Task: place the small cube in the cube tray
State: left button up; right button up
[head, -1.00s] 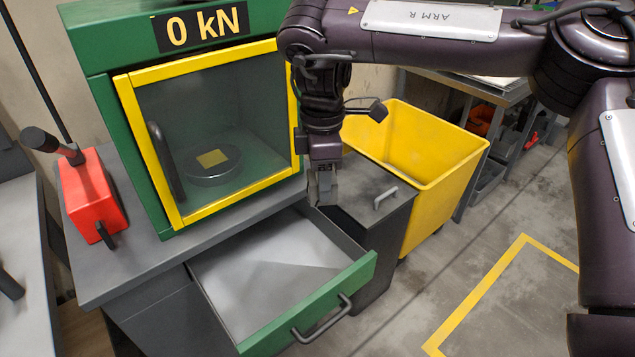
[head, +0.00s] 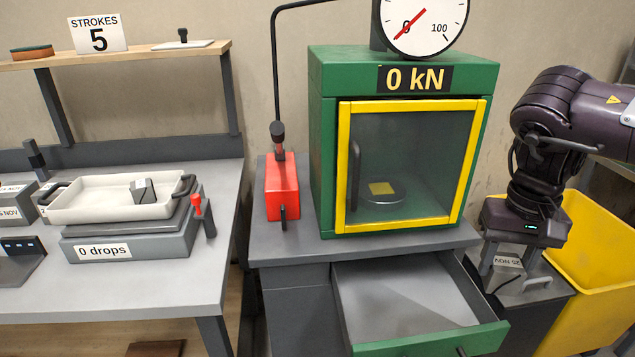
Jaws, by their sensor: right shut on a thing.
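My right gripper (head: 509,264) hangs at the right, fingers pointing down, above a dark grey cabinet. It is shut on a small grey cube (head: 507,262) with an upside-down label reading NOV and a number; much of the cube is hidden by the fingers. A white tray (head: 85,211) with dark handles stands on the left table, on a grey unit marked "0 drops". A small grey block (head: 143,190) sits in the tray's right part. I cannot tell which tray is the cube tray. My left gripper is not in view.
The green press (head: 322,150) has its yellow-framed door shut. An open drawer (head: 400,300) juts out below it. A red pump (head: 282,190) stands beside the press. A yellow bin (head: 595,235) is at the right. Labelled grey blocks (head: 12,205) stand at the far left.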

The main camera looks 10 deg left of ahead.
aim_at(101, 204)
jog(key=k+u, duration=0.4)
jog(key=k+j+u, duration=0.3)
jog(key=k+u, duration=0.15)
jog(key=i+j+u, duration=0.35)
jog(key=i+u, duration=0.35)
jog(key=i+j+u, duration=0.1)
jog(key=i+u, duration=0.25)
jog(key=i, duration=0.1)
